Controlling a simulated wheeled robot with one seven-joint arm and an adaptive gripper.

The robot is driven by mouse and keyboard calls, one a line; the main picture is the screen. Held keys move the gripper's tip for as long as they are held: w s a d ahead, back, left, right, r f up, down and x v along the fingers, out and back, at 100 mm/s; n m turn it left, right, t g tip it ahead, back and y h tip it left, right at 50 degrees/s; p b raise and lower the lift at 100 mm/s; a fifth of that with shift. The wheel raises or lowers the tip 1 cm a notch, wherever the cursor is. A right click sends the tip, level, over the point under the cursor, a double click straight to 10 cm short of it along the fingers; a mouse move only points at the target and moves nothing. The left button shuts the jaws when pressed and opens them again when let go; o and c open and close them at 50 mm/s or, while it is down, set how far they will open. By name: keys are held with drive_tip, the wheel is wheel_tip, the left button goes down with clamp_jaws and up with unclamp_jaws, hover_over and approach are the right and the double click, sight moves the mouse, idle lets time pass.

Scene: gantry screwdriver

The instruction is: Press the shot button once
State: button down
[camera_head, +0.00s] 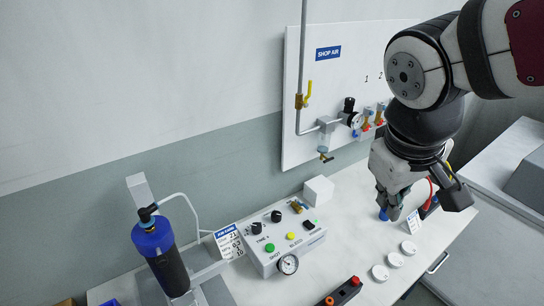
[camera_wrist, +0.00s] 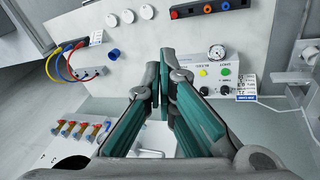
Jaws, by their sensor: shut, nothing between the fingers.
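The control box (camera_head: 285,245) stands on the bench, left of my gripper in the head view. Its green button (camera_head: 269,247) sits at the front left above the word SHOT. A yellow button (camera_head: 291,236) is beside it. In the wrist view, which is turned around, the green button (camera_wrist: 226,71) is right of the fingers. My gripper (camera_head: 390,205) is shut and empty, above the right part of the bench and well apart from the box. The teal fingertips (camera_wrist: 160,66) are together in the wrist view.
A blue-topped syringe barrel (camera_head: 165,255) on a stand and a job card (camera_head: 228,241) are left of the box. A white cube (camera_head: 318,190) is behind it. A gauge (camera_head: 288,264) projects at its front. White discs (camera_head: 396,260) and a switch bar (camera_head: 344,292) lie to the right.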

drive_tip(key=w+a+f+n+h, duration=0.3)
drive_tip(key=w+a+f+n, duration=0.3)
drive_tip(key=w+a+f, duration=0.3)
drive_tip(key=n+t+h, duration=0.2)
drive_tip(key=n+t, duration=0.1)
drive_tip(key=n, duration=0.4)
hover_over(271, 249)
wheel_tip(271, 249, down, 12)
drive_tip(key=shift+r+b, duration=0.1)
drive_tip(key=shift+b, duration=0.25)
wheel_tip(271, 249, down, 7)
drive_tip(key=b, duration=0.4)
drive_tip(key=shift+f+b, duration=0.65)
drive_tip(key=shift+f, duration=0.3)
drive_tip(key=shift+f+b, duration=0.4)
